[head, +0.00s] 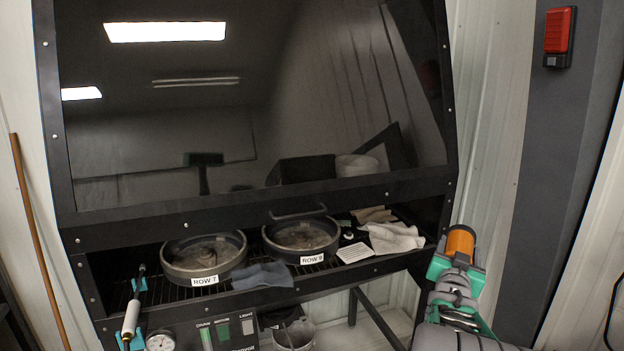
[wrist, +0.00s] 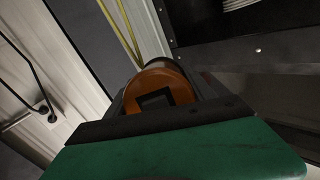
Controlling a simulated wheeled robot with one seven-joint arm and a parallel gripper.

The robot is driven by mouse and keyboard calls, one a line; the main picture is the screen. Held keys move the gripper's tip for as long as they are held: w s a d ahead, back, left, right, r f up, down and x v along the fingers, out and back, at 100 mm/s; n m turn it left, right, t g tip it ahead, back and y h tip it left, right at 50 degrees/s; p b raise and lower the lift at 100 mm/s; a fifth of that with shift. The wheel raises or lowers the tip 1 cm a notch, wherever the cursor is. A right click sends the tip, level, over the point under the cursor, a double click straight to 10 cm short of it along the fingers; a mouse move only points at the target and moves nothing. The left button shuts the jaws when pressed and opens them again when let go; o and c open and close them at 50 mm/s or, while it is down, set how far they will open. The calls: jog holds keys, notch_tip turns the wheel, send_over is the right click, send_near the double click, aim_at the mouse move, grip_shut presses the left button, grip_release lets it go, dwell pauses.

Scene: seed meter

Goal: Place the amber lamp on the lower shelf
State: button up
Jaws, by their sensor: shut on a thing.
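The amber lamp (head: 460,241) is an orange cylinder held in my gripper (head: 455,266) at the right of the head view, beside the right end of the rack. In the wrist view the lamp (wrist: 158,90) shows its round orange end with a dark square recess, close beyond the green gripper body. My gripper is shut on it. A lower shelf (head: 388,322) shows in part under the rack, pale, behind the dark frame legs. Much of it is hidden by the rack and its control panel.
A metal bucket (head: 294,336) is below. A grey column with a red alarm box (head: 559,30) stands at right.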

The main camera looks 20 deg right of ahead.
jog(key=w+a+f+n+t+y+p, duration=0.1)
jog(key=a+f+n+t+y+p, duration=0.2)
jog(key=a, duration=0.8)
jog(key=w+a+f+n+t+y+p, duration=0.15)
jog(key=a+f, duration=0.25)
jog(key=a, duration=0.7)
jog(key=w+a+r+n+t+y+p, duration=0.1)
jog(key=w+a+r+n+y+p, duration=0.25)
jog(key=a, duration=0.75)
jog(key=s+a+r+n+t+y+p, duration=0.15)
jog(key=a+r+y+p, duration=0.4)
jog(key=a, duration=0.65)
jog(key=f+b, duration=0.1)
jog(key=b, duration=0.1)
jog(key=f+b, duration=0.1)
jog(key=b, duration=0.1)
jog(key=w+a+f+n+y+b, duration=0.1)
jog(key=b, duration=0.1)
jog(key=shift+f, duration=0.25)
